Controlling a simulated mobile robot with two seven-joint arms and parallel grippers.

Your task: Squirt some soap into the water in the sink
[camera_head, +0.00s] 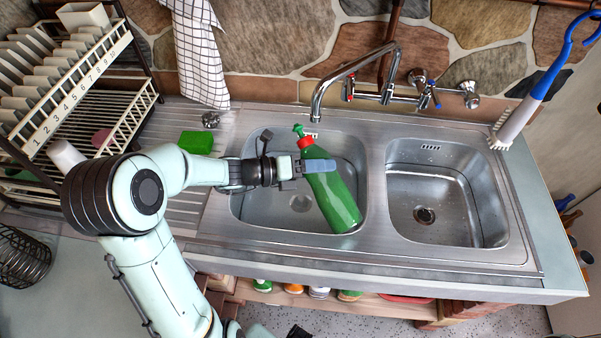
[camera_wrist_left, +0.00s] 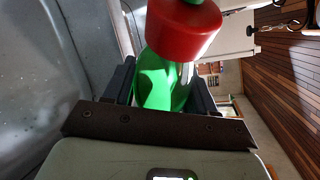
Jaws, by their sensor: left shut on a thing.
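A green soap bottle (camera_head: 332,196) with a red collar and a green nozzle is held over the left basin of the sink (camera_head: 250,205) in the head view. It is tilted, with its nozzle up and to the left. My left gripper (camera_head: 305,168) is shut on the bottle near its neck. In the left wrist view the green bottle (camera_wrist_left: 165,85) sits between the fingers, its red collar close to the camera. The basin under it shows a grey floor and a drain; I cannot tell how much water is in it. My right gripper is not in view.
The right basin (camera_head: 425,185) is empty. A tap (camera_head: 350,70) arches behind the left basin. A green sponge (camera_head: 195,142) lies on the drainboard. A dish rack (camera_head: 95,100) stands at the left, and a blue-handled brush (camera_head: 530,100) is at the right.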

